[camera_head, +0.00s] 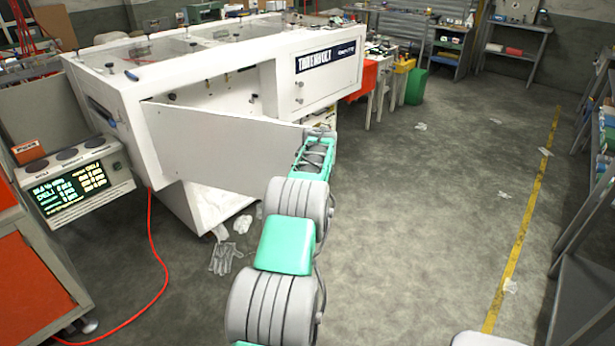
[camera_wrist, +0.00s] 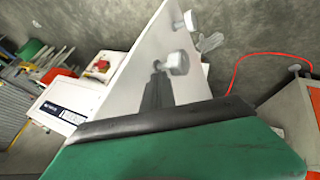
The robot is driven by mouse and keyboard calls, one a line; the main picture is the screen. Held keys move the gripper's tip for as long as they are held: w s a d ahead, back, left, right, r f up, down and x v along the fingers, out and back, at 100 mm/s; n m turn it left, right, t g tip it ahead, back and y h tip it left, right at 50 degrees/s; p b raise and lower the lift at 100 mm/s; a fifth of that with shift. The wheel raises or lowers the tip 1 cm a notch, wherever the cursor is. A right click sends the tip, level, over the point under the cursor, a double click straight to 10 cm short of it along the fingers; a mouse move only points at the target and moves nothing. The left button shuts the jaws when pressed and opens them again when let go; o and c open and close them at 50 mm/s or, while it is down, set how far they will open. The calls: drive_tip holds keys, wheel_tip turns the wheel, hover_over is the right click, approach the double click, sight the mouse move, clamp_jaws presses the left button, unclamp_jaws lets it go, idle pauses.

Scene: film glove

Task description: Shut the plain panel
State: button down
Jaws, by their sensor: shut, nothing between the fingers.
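The plain panel (camera_head: 220,150) is a blank white door on the white cabinet. It stands swung open, with its left end at the cabinet and its free end out to the right. My gripper (camera_head: 320,132) is at that free end, and the arm partly covers the edge. In the wrist view the panel (camera_wrist: 140,75) fills the middle, with pale round knobs (camera_wrist: 178,62) on it. My dark fingers (camera_wrist: 157,88) are shut and empty, close in front of the panel. I cannot tell whether they touch it.
A lettered panel (camera_head: 325,62) closes the cabinet's right part. A glove (camera_head: 225,257) lies on the floor below the open panel. A red hose (camera_head: 155,260) runs down at the left beside a display box (camera_head: 75,185). The floor to the right is mostly free.

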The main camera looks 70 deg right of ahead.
drive_tip(key=shift+d, duration=1.1)
drive_tip(key=shift+r, duration=0.1)
